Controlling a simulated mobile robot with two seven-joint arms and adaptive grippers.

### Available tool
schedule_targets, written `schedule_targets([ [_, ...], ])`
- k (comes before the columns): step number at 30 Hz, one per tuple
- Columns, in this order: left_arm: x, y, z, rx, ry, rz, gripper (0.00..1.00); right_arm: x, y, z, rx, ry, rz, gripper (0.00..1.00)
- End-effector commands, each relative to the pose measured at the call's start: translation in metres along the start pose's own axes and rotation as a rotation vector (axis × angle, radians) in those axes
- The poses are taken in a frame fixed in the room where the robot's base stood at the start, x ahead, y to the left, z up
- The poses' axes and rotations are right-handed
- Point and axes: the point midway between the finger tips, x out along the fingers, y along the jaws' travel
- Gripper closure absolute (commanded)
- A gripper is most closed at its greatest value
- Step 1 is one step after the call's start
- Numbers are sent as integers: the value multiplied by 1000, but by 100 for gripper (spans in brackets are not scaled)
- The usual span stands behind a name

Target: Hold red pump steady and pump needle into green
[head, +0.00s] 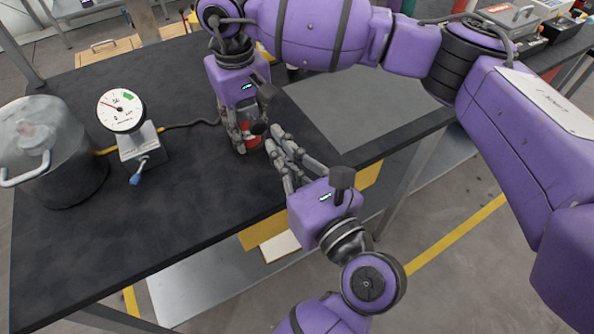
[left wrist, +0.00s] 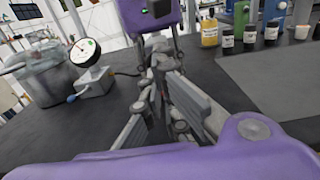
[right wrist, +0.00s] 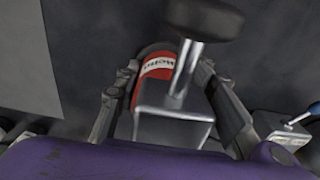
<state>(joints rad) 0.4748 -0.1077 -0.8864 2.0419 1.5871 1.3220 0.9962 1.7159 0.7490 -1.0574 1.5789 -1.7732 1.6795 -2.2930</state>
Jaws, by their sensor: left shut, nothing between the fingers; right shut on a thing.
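The red pump (head: 252,138) stands on the black table, mostly hidden by my right gripper (head: 244,140), which is shut on its body from above. In the right wrist view the red body (right wrist: 155,68), grey block, metal rod and black handle knob (right wrist: 205,18) show between the fingers. My left gripper (head: 272,142) is shut and empty just beside the pump's handle; I cannot tell whether it touches. Its fingers fill the middle of the left wrist view (left wrist: 165,88). The white gauge (head: 121,110) stands left; its needle points up-left, away from the green patch at upper right.
A large metal pot (head: 45,150) stands left of the gauge. A dark hose (head: 190,124) runs from the gauge toward the pump. A grey mat (head: 350,110) lies to the right. Bottles and jars (left wrist: 228,34) stand at the back. The table front is clear.

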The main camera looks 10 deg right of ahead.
Motion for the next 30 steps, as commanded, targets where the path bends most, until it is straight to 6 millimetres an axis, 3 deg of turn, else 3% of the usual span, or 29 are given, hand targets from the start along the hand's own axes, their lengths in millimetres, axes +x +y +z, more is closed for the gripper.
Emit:
schedule_targets([
  [6,25,0,0,1,-1,0,100,0,0,0,0,1,0,100],
  [19,31,0,0,1,1,1,100,0,0,0,0,1,0,100],
  [26,57,0,0,-1,2,2,100,0,0,0,0,0,0,100],
  [30,61,0,-1,0,1,1,100,0,0,0,-1,0,0,100],
])
